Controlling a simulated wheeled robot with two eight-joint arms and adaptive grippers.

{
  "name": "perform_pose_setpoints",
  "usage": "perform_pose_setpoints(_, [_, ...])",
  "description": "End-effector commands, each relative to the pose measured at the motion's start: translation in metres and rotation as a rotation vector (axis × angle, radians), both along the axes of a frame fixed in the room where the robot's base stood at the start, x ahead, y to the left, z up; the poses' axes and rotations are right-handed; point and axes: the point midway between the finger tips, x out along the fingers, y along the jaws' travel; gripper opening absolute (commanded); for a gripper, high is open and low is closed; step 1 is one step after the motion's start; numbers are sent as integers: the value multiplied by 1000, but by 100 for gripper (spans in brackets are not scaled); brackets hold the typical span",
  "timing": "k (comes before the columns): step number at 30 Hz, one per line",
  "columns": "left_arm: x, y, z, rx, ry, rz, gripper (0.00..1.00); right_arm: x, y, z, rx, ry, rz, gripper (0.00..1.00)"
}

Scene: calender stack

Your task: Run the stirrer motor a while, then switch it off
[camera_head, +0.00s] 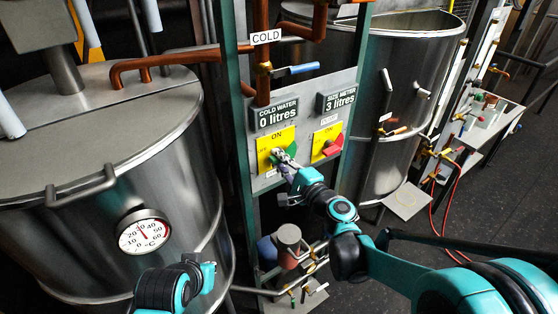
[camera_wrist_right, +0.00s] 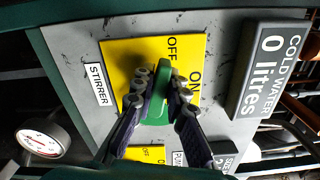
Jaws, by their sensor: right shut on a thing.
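The stirrer switch is a green knob (camera_head: 291,149) on a yellow plate (camera_head: 264,160) marked ON and OFF, on the grey control panel. In the right wrist view the green knob (camera_wrist_right: 157,104) stands between my fingers, by the OFF and ON lettering, with a STIRRER label (camera_wrist_right: 98,84) beside its plate. My right gripper (camera_head: 284,157) is shut on the knob, one finger on each side, and partly hides it. I cannot tell for sure which mark the knob points to. My left gripper's fingers are not in view.
A red knob (camera_head: 331,149) on a second yellow plate is close to the right. Above are the cold water display (camera_head: 277,115) reading 0 litres and a blue-handled valve (camera_head: 295,70). Steel tanks stand left (camera_head: 90,215) and right (camera_head: 405,75); the left one carries a thermometer (camera_head: 144,231).

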Motion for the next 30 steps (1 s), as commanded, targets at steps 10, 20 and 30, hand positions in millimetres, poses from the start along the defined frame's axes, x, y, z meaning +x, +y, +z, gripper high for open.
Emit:
perform_pose_setpoints(10, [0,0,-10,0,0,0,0,-1,1,-7,-177,-128,2,0])
perform_pose_setpoints(20, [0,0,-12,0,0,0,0,-2,1,-8,-241,-175,2,0])
perform_pose_setpoints(30, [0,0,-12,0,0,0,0,-2,1,-8,-245,-178,2,0])
